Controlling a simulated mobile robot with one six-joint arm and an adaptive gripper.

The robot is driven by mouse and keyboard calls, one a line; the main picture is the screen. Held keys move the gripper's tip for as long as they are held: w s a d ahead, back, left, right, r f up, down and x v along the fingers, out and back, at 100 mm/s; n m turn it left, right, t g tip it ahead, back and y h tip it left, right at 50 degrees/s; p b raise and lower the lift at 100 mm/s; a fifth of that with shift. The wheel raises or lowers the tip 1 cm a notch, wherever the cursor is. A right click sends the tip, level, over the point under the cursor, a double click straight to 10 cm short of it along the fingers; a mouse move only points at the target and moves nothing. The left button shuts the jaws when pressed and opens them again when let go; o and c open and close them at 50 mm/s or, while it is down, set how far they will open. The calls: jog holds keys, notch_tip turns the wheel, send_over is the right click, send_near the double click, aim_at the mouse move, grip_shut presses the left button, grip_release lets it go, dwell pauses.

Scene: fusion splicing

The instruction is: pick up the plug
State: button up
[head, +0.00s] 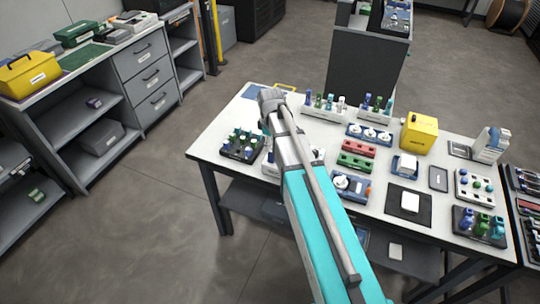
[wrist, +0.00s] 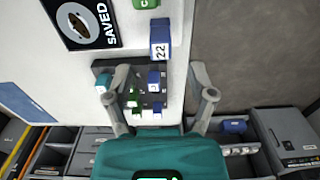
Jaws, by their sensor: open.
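In the wrist view, my gripper (wrist: 158,72) is open, its two fingers spread wide over a dark rack (wrist: 107,72). A blue plug (wrist: 154,79) stands in that rack between the fingers, with clear space on both sides. A green plug (wrist: 133,97) and a teal plug (wrist: 103,83) are also there, nearer the left finger. I cannot tell which plug is the one named. In the head view, the dark rack (head: 238,154) with several plugs is at the table's left end; my arm hides the fingertips.
The white table (head: 207,142) is crowded with racks and trays to the right of my arm. A yellow case (head: 418,134) stands at the back. A "SAVED" card (wrist: 82,22) lies beyond the rack. A shelf unit (head: 130,75) stands left across open floor.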

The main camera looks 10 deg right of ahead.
aim_at(271, 150)
jog(key=shift+f, duration=0.1)
jog(key=shift+s+d+f+b, duration=0.1)
jog(key=shift+f+b, duration=2.4)
jog(key=shift+b, duration=0.15)
grip_shut()
